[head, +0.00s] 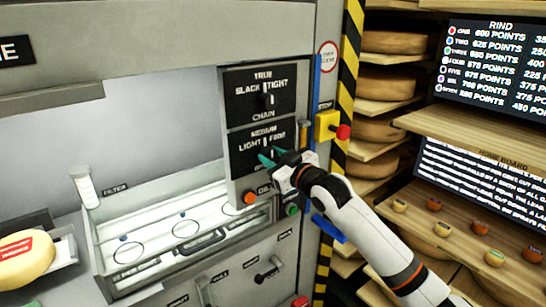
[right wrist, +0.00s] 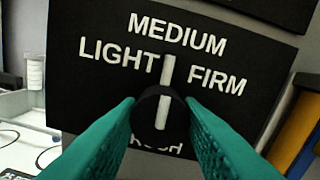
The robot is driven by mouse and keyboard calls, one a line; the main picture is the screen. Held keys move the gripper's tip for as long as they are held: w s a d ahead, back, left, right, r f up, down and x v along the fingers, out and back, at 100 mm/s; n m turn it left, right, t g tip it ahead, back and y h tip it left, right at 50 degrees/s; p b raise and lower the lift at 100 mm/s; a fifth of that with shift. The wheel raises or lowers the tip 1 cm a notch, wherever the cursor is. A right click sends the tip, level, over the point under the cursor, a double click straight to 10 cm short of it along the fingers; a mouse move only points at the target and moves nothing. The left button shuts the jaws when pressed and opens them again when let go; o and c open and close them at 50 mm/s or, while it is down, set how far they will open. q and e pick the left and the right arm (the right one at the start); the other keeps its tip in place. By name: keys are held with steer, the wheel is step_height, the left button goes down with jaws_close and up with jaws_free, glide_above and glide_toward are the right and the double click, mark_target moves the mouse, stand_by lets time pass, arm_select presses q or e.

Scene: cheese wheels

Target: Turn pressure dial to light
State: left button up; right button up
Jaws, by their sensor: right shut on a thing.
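The pressure dial (right wrist: 149,108) is a black round knob with a white pointer line on a black panel (right wrist: 95,75). The panel reads MEDIUM at the top, LIGHT at left and FIRM at right; a lower word is partly hidden. The pointer stands nearly upright, toward MEDIUM, between LIGHT and FIRM. My right gripper (right wrist: 160,112) has its green fingers shut on the dial, one on each side. In the head view this gripper (head: 270,157) covers part of the lower panel. My left gripper is not in view.
Above is a second dial (head: 268,99) marked TRUE, SLACK, TIGHT and CHAIN. Orange (head: 250,198) and green (head: 292,210) buttons sit just below my gripper. A yellow box with a red button (head: 343,132) is to the right. Shelves of cheese wheels (head: 387,84) stand further right.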

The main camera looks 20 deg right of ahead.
steer(key=n+p, duration=0.2)
steer(key=n, duration=0.2)
steer(key=shift+r+n, duration=0.1)
steer(key=shift+n, duration=0.2)
steer(key=shift+n+p, duration=0.75)
steer(key=shift+n, duration=1.05)
steer(key=o, duration=1)
steer(key=shift+c, duration=0.2)
